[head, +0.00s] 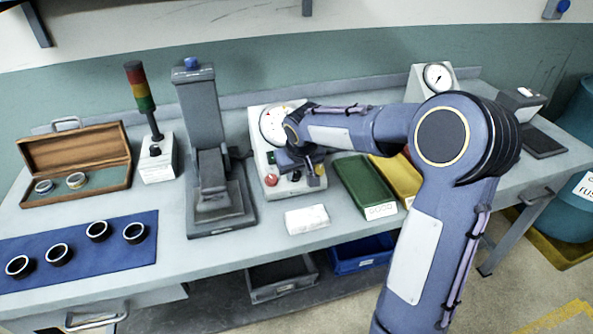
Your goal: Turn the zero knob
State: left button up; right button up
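A pale gauge box with a round white dial (274,124) stands on the bench, right of the grey press-like stand. Its front carries a red button (271,180) and a small dark knob (296,175), which may be the zero knob; no label is readable. My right arm reaches in from the lower right. My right gripper (300,168) is right in front of the box, over the knob area, and hides part of the front panel. Whether its fingers are apart, or touch the knob, is too small to tell. My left gripper is not in view.
A grey stand (215,205) and a signal tower (143,100) are left of the box. A white block (307,219) lies in front. Green (365,187) and yellow (399,178) bins stand to the right. Several dark rings lie on a blue mat (85,262) at left.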

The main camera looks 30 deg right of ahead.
jog(key=c, duration=0.4)
jog(key=shift+c, duration=0.2)
jog(key=m+y+b, duration=0.1)
jog(key=m+b, duration=0.1)
jog(key=m, duration=0.1)
jog(key=shift+d+f+m, duration=0.1)
jog(key=shift+m, duration=0.3)
jog(key=shift+d+m+t+y+b, duration=0.1)
jog(key=shift+m+t+y+b, duration=0.3)
jog(key=shift+m, duration=0.65)
jog(key=shift+m+t+y+b, duration=0.1)
jog(key=shift+m+b, duration=0.45)
jog(key=shift+m, duration=0.5)
jog(key=o, duration=1)
jog(key=shift+s, duration=0.1)
